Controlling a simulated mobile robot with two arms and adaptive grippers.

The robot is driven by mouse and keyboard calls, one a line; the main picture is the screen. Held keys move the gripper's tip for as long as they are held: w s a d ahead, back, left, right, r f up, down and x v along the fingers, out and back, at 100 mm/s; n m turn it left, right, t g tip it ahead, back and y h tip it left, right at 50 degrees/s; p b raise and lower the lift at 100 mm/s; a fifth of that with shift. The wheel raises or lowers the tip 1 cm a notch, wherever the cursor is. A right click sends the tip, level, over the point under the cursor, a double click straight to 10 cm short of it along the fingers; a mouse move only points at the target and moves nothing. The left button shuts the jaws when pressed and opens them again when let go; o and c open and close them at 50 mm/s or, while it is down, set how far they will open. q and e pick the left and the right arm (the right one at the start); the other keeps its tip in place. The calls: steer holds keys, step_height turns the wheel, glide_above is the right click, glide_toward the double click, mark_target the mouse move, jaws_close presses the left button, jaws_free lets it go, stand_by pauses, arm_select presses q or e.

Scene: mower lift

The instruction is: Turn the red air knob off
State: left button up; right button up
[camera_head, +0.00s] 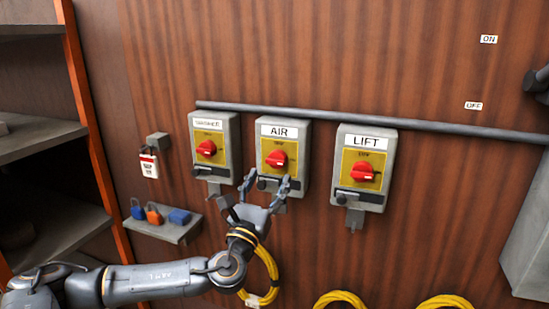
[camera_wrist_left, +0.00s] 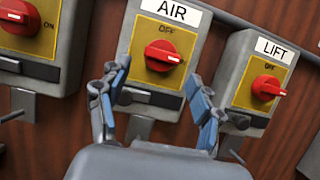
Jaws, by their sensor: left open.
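The red air knob (camera_head: 277,159) is on the yellow plate of the grey box labelled AIR (camera_head: 262,132), the middle of three boxes on the wall. In the left wrist view the knob (camera_wrist_left: 163,56) has its white mark toward the right, while the word OFF stands above it. My left gripper (camera_head: 265,183) is open and empty, just below the knob in the head view. In the left wrist view its blue-padded fingers (camera_wrist_left: 155,98) are spread to either side below the knob, with no contact visible. My right gripper is not in view.
The LIFT box (camera_head: 367,140) is close on the right, and another red-knob box (camera_head: 208,126) on the left. A grey pipe (camera_head: 450,128) runs along the boxes. A small shelf (camera_head: 165,229) holds padlocks, and yellow coils (camera_head: 342,299) hang below.

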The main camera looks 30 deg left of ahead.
mark_target(276, 164)
arm_select(q)
steer(key=p+x, duration=0.1)
steer(key=x, duration=0.2)
steer(key=shift+w+r, duration=0.3)
steer(key=shift+w+a, duration=0.1)
steer(key=shift+w, duration=0.25)
steer(key=c, duration=1.1)
